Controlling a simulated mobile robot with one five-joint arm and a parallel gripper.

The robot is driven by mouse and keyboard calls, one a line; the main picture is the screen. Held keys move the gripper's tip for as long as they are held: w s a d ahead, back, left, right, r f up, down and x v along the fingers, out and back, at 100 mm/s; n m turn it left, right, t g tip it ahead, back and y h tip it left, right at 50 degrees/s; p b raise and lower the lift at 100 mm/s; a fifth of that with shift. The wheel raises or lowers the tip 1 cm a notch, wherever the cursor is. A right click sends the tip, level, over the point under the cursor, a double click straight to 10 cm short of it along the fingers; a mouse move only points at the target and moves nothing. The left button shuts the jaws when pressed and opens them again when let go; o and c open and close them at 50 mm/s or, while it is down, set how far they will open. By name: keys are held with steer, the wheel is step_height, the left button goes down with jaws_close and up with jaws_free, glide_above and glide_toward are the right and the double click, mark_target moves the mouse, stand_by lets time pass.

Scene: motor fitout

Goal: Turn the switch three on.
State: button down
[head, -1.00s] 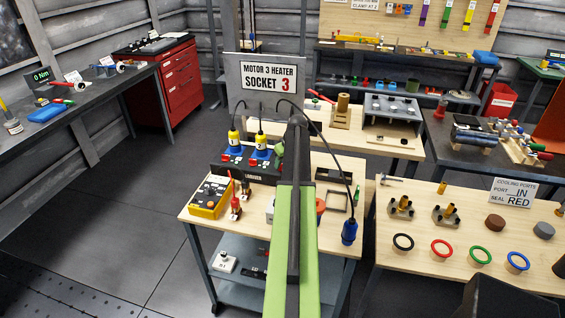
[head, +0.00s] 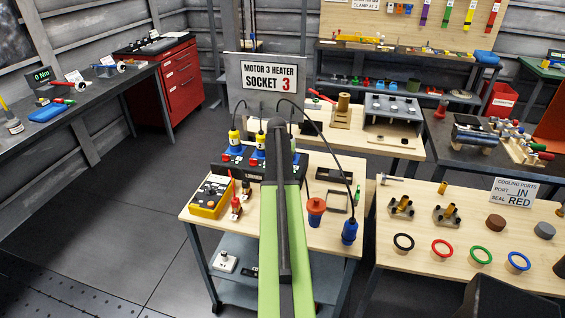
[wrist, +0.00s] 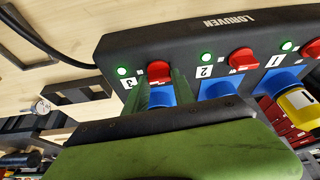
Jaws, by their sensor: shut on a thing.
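The black LORUVEN socket box (wrist: 190,38) fills the upper wrist view, with sockets labelled 3, 2 and 1 from left to right. Switch three is a red knob (wrist: 159,70) beside the label 3, above a blue socket (wrist: 161,97). The two green fingers of my gripper (wrist: 158,88) stand on either side of this knob, shut on it. A green light (wrist: 122,71) glows beside switch three. In the head view the box (head: 232,168) is partly covered by my arm, which hides switch three and the gripper tips.
Switch two (wrist: 243,58) is a red knob just right of my gripper, with a green light. A yellow plug (wrist: 299,100) sits at socket 1. In the head view a yellow control box (head: 210,197), an orange plug (head: 316,211) and a cabled blue plug (head: 349,231) stand nearby.

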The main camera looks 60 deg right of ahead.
steer(key=shift+a+m, duration=0.2)
steer(key=shift+m, duration=0.3)
steer(key=c, duration=1)
jaws_free()
steer(key=shift+d, duration=0.1)
steer(key=shift+c, duration=0.2)
steer(key=p+v, duration=1.6)
steer(key=v, duration=0.1)
steer(key=shift+w+r, duration=0.2)
steer(key=shift+w, duration=0.1)
